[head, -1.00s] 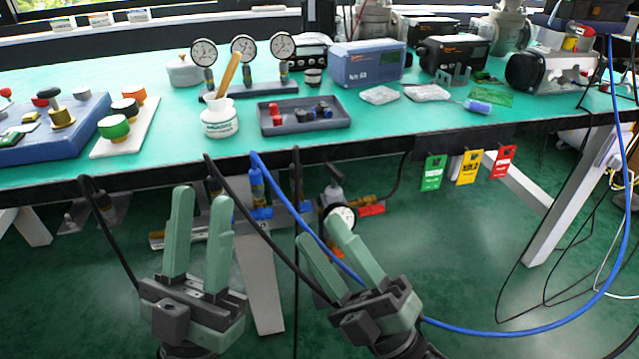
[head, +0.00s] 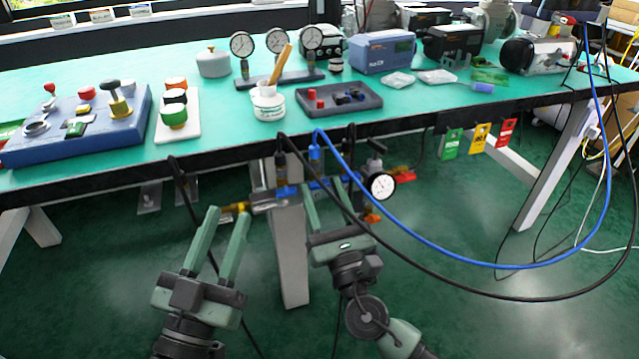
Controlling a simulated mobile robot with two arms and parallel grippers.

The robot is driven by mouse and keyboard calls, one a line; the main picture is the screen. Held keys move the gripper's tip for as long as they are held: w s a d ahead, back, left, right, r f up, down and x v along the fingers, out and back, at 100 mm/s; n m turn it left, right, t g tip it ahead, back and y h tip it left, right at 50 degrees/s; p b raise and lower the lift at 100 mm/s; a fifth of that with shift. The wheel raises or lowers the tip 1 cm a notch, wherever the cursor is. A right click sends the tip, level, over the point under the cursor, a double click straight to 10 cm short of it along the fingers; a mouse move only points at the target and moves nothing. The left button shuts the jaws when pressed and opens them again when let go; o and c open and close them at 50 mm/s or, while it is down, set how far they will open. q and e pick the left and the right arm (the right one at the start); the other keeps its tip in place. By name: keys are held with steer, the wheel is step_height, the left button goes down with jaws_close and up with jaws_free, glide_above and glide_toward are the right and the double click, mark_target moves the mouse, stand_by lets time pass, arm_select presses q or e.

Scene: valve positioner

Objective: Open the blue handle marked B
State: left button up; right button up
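Under the front edge of the bench a pipe assembly with small valves runs left to right in the head view. Blue handle parts (head: 287,191) sit on it left of centre, and more blue shows (head: 320,183) just to the right. No letter B can be read at this size. My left gripper (head: 227,214) is open and empty, below and left of the blue parts, near the yellow-ended left end of the pipe. My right gripper (head: 324,190) is open, its fingers pointing up in front of the pipe, overlapping part of it. I cannot tell whether it touches anything.
A blue hose (head: 440,247) and black hoses loop down around the valves. A bench leg (head: 291,255) stands between my grippers. Coloured tags (head: 480,137) hang at the right.

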steer(key=shift+x, duration=1)
jaws_close()
steer(key=shift+m+t+h+b, duration=0.15)
steer(key=shift+m+h+b, duration=0.15)
steer(key=shift+m+h, duration=0.55)
steer(key=shift+m+t+h+b, duration=0.15)
steer(key=shift+m+h+b, duration=0.15)
steer(key=shift+m, duration=0.95)
arm_select(q)
steer(key=r+t, duration=0.1)
steer(key=s+r+t, duration=0.1)
steer(key=r, duration=0.1)
steer(key=s+r+t, duration=0.1)
steer(key=shift+s+r+h, duration=0.15)
steer(key=shift+s+h, duration=0.1)
steer(key=shift+h, duration=0.15)
arm_select(e)
jaws_free()
steer(key=shift+s, duration=0.1)
arm_select(q)
steer(key=shift+s+a+r, duration=0.1)
arm_select(e)
steer(key=v, duration=0.7)
steer(key=shift+s, duration=0.35)
